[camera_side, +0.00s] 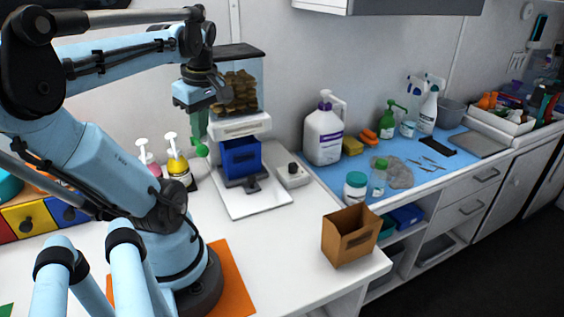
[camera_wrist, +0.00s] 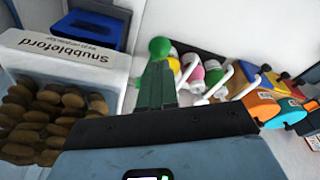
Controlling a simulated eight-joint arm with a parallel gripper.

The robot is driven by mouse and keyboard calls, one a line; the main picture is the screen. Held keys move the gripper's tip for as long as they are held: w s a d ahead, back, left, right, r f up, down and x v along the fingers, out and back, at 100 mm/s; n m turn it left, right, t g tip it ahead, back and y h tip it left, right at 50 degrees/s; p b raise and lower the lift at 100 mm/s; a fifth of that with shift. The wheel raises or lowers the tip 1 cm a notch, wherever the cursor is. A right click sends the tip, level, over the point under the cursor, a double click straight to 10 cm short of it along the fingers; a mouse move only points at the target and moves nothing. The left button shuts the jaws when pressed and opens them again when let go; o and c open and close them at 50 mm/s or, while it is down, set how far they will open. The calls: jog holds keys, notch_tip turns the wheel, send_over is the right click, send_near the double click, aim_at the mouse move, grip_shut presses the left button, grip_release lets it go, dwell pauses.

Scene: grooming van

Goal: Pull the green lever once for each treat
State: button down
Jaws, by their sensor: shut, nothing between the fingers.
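The treat dispenser (camera_side: 240,126) stands against the back wall, with brown treats (camera_side: 238,92) in its clear hopper. The treats also show at the left of the wrist view (camera_wrist: 45,120). A blue bin (camera_side: 240,157) sits under the dispenser; its inside is hidden. The lever's green ball knob (camera_side: 202,150) is at the dispenser's left side, and it shows beyond my fingertips in the wrist view (camera_wrist: 159,47). My gripper (camera_side: 200,137) points down just above the knob, its green fingers shut and empty. I cannot tell whether the fingertips touch the knob. The lever's shaft is mostly hidden.
Pump bottles (camera_side: 178,165) stand just left of the lever. A grey box (camera_side: 291,173) is right of the dispenser. An open brown box (camera_side: 350,236) sits near the counter's front edge. Bottles and tools lie on a blue mat (camera_side: 440,170) at right. Counter between is clear.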

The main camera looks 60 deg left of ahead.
jog(key=shift+r, duration=2.4)
jog(key=shift+w, duration=0.1)
jog(key=w+d+f+m+t+h, duration=0.1)
jog(key=w+d+f+m+t, duration=0.3)
jog(key=w+d+m, duration=0.4)
jog(key=w+d+f+m+t+h, duration=0.1)
jog(key=w+d+f+m+t, duration=0.3)
jog(key=w+d+m, duration=0.5)
jog(key=d+f+m, duration=0.1)
jog(key=d+m, duration=0.4)
jog(key=m, duration=0.2)
jog(key=shift+w+f, duration=0.15)
jog(key=shift+f, duration=0.05)
jog(key=c, duration=1.8)
grip_release()
jog(key=shift+a, duration=0.1)
